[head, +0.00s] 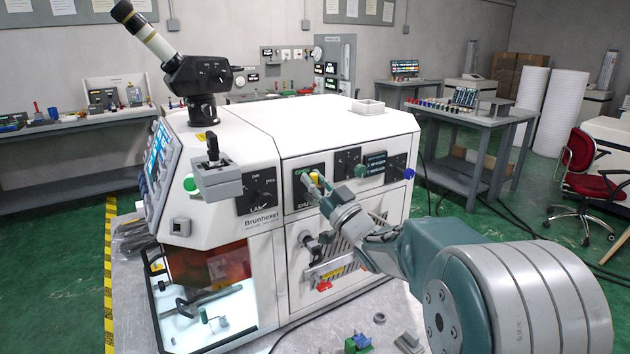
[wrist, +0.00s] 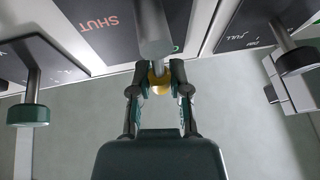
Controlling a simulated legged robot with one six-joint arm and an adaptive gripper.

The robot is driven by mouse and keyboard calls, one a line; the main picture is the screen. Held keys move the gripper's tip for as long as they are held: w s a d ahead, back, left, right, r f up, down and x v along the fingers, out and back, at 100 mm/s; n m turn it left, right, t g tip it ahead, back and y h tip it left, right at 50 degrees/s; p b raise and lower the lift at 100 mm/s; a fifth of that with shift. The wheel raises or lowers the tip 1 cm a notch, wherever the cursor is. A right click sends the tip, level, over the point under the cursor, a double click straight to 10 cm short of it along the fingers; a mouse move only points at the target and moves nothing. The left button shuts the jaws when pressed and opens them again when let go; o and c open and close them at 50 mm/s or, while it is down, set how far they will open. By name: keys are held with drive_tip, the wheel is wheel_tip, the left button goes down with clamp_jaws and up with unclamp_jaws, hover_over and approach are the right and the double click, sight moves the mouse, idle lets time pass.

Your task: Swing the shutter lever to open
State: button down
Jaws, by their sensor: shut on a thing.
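The shutter lever shows in the wrist view as a thick grey bar (wrist: 152,30) with a yellow knob (wrist: 160,82) at its end. It stands out from a dark plate (head: 304,198) on the front of the white machine. The plate is marked SHUT in red and has green lettering, partly hidden behind the lever. My gripper (head: 315,181) reaches the upper part of this plate from the front right. In the wrist view its fingers (wrist: 160,84) are shut around the yellow knob. The lever's pivot and exact angle are hard to tell behind my gripper.
A green knob (head: 360,171) and a blue knob (head: 409,174) protrude there.

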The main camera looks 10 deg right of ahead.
drive_tip(key=shift+f, duration=0.35)
drive_tip(key=c, duration=0.6)
unclamp_jaws()
drive_tip(key=shift+c, duration=0.2)
drive_tip(key=shift+o, duration=0.4)
drive_tip(key=shift+r, duration=0.15)
drive_tip(key=v, duration=1.2)
drive_tip(key=shift+w+a, duration=0.1)
